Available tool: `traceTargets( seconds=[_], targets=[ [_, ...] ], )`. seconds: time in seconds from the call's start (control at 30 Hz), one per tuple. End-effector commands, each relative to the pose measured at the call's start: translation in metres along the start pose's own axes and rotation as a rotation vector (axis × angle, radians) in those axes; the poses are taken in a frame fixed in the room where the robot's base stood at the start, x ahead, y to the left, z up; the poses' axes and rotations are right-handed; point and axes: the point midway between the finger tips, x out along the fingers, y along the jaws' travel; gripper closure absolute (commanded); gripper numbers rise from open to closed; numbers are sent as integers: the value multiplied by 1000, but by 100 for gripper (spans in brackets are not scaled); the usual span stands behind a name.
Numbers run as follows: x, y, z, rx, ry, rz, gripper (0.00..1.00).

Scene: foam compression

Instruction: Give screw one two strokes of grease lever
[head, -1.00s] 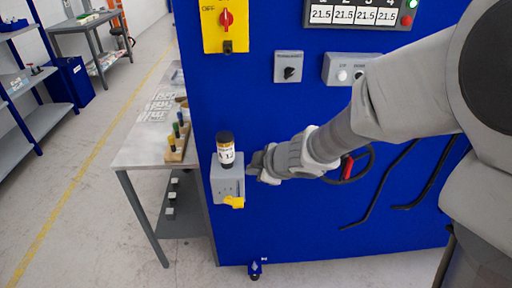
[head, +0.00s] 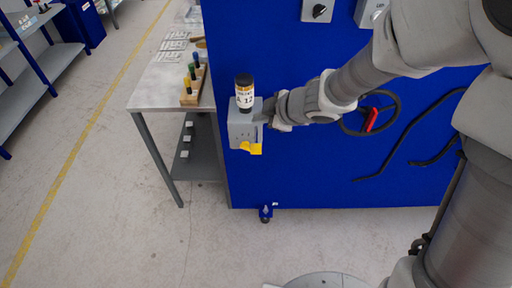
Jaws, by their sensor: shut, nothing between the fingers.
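A grey grease box (head: 240,128) is fixed on the blue machine panel near its left edge. A black-topped cartridge (head: 244,92) with a white and yellow label stands upright on it. A yellow lever (head: 250,147) shows at the bottom of the box. My gripper (head: 270,117) is at the right side of the box, above and right of the lever. Its fingers are small, dark and partly hidden against the box. They look shut and hold nothing. I cannot tell whether they touch the box.
A black handwheel with a red handle (head: 371,119) is behind my arm on the blue panel (head: 310,180). A grey table (head: 165,90) with a wooden rack of bottles (head: 193,84) is at left. The floor in front is clear.

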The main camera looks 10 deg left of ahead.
Motion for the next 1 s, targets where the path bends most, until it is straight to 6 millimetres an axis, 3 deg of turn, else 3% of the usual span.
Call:
traceTargets(
  seconds=[0.7,1.0],
  targets=[
    [54,-40,40,1,0,0,100],
    [58,-43,43,0,0,0,100]
  ],
)
